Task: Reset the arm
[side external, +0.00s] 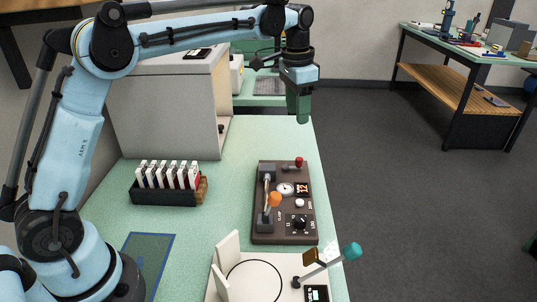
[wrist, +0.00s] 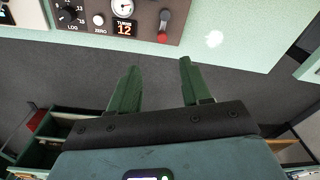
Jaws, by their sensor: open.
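My gripper (side external: 298,119) hangs high at the far right end of the green table, pointing down. In the wrist view its two green fingers (wrist: 159,63) are spread apart with nothing between them. The brown control box (side external: 284,238) lies on the table below and in front of my gripper. It carries a metal arm with an orange knob (side external: 275,199), a red-knobbed lever (side external: 299,162), a round gauge (side external: 286,189) and a black dial (side external: 299,221).
A cream device with a teal-knobbed handle (side external: 352,251) stands at the front. A black rack (side external: 163,196) of white cards sits at left, before a grey cabinet (side external: 168,110). A blue-edged mat (side external: 148,262) lies front left. The table between cabinet and box is clear.

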